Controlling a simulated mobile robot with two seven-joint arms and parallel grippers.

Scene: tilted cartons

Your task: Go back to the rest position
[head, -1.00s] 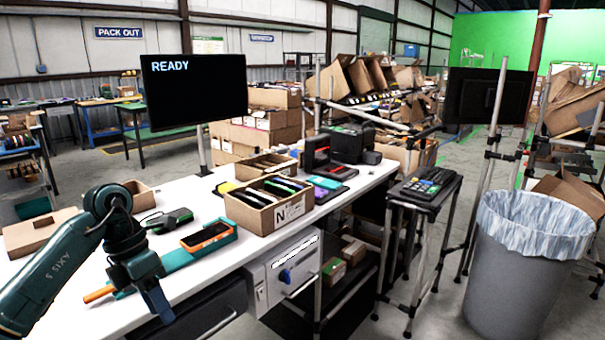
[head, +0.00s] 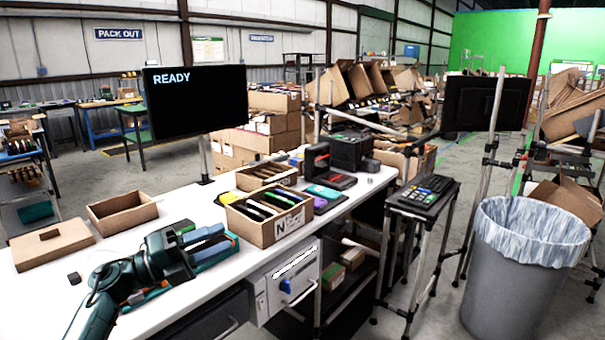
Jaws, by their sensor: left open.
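My left gripper (head: 222,241) is at the lower left, low over the front of the white table (head: 345,212). Its blue-grey fingers point right and are open, with nothing seen between them. It is above the teal tray (head: 214,264), which it and my arm largely hide. I cannot tell whether the fingers touch the tray. The cardboard carton marked N (head: 293,224), with several dark and green-edged items in it, stands just right of the fingertips. My right gripper is not in view.
An empty open carton (head: 122,222) and a closed flat carton (head: 50,246) lie behind my arm. A monitor (head: 195,95) reading READY stands at the table's back. A keyboard stand (head: 425,190) and a lined bin (head: 520,285) are at the right.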

